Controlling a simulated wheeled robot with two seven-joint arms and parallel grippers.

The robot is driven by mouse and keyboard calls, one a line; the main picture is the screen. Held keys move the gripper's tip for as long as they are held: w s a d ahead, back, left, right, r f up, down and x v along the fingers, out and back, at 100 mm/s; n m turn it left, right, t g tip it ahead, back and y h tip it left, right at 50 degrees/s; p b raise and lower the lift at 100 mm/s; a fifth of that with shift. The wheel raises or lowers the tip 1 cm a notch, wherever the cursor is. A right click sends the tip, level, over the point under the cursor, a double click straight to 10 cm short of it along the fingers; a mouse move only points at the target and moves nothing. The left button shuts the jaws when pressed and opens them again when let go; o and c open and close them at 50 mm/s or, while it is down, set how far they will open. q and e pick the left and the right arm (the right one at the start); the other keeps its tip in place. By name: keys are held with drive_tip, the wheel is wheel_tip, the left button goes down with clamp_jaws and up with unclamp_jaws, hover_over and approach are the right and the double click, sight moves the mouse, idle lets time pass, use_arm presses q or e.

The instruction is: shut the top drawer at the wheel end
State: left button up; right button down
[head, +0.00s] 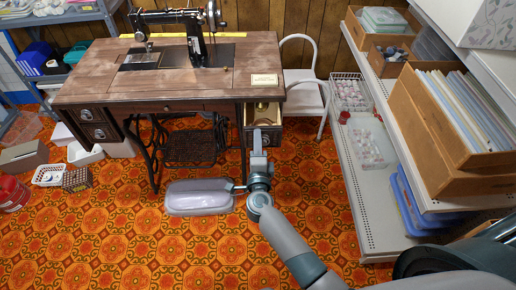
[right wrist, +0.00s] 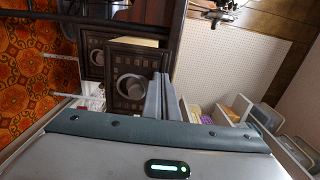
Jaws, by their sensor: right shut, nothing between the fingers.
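The treadle sewing table (head: 175,85) carries a black sewing machine (head: 195,35) with its handwheel at the right end. The top drawer at that end (head: 263,114) stands pulled out, its pale inside showing from above. In the right wrist view its dark front with a round pull (right wrist: 130,86) juts out past another drawer front (right wrist: 94,56). My right gripper (head: 259,138) is shut and empty, just in front of the drawer. In the wrist view its fingers (right wrist: 161,98) overlap the edge of the drawer front; I cannot tell whether they touch. My left gripper is out of view.
A white chair (head: 308,85) stands right of the table. A metal shelf unit (head: 370,195) with boxes runs along the right side. A pale lidded tub (head: 198,197) lies on the patterned floor, left of my right forearm. Baskets (head: 48,175) sit at left.

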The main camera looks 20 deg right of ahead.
drive_tip(key=x, duration=0.9)
drive_tip(key=shift+w, duration=0.15)
drive_tip(key=x, duration=0.4)
drive_tip(key=shift+w+d+f+b, duration=0.1)
drive_tip(key=shift+w+b, duration=0.05)
drive_tip(key=shift+b, duration=0.25)
drive_tip(key=shift+w+d, duration=0.2)
drive_tip(key=shift+w, duration=0.4)
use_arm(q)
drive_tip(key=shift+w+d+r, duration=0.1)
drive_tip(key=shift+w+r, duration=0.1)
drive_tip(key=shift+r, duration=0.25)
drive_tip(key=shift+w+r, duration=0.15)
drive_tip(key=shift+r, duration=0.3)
use_arm(e)
drive_tip(key=shift+r, duration=0.35)
